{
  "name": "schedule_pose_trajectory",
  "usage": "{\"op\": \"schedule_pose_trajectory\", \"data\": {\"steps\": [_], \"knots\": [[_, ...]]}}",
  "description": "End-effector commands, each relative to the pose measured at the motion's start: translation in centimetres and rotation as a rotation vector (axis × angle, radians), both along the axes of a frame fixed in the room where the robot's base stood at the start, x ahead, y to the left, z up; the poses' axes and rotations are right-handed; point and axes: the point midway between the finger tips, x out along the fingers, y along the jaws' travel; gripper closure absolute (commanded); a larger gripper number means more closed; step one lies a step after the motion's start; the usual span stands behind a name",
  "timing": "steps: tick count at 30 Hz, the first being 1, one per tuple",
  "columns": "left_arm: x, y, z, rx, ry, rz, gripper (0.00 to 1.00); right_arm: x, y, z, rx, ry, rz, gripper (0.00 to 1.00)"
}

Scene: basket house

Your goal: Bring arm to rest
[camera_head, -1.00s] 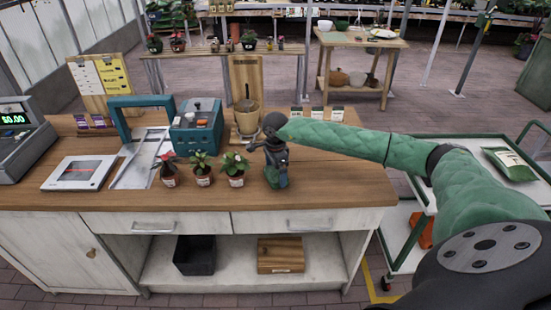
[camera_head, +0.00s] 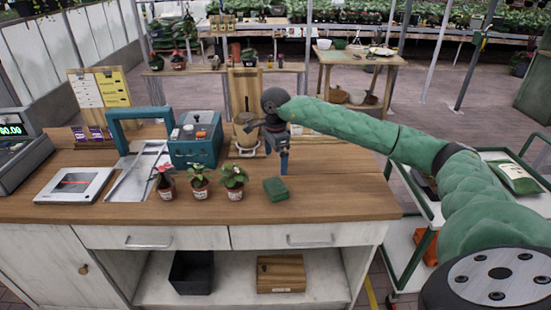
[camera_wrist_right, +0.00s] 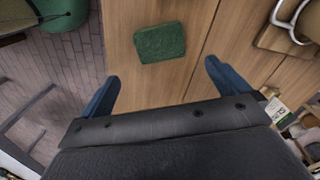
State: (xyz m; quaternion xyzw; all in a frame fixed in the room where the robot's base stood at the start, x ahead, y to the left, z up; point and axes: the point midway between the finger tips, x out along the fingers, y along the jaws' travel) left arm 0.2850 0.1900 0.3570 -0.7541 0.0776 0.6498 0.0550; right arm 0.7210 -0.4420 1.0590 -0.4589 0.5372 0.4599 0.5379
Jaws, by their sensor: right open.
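My right arm reaches in from the right in the head view. My right gripper (camera_head: 283,163) hangs above the counter, pointing down with blue fingers. In the right wrist view the gripper (camera_wrist_right: 158,88) is open, with its fingers wide apart and nothing between them. A green sponge-like block (camera_head: 276,189) lies flat on the wooden counter (camera_head: 330,198), just below and in front of the gripper. The block also shows in the right wrist view (camera_wrist_right: 160,43), beyond the fingertips and apart from them. My left gripper is not in view.
Several potted plants (camera_head: 199,181) stand left of the block. A wooden stand (camera_head: 244,90) is behind the gripper. A green cart (camera_head: 405,220) is at the right.

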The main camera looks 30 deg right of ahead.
Motion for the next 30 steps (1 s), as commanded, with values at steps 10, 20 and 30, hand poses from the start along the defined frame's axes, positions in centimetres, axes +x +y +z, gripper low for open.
{"op": "schedule_pose_trajectory", "data": {"steps": [10, 20, 30], "knots": [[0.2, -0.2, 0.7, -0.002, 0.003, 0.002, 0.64, 0.0, 0.0, 0.8, 0.0, 0.001, 0.0, 0.0], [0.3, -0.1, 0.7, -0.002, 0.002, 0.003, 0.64, 0.0, 0.0, 0.8, 0.001, 0.001, 0.0, 0.0], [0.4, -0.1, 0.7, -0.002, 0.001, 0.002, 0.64, -0.6, 10.6, -2.8, 0.319, -0.045, 0.022, 0.0]]}}
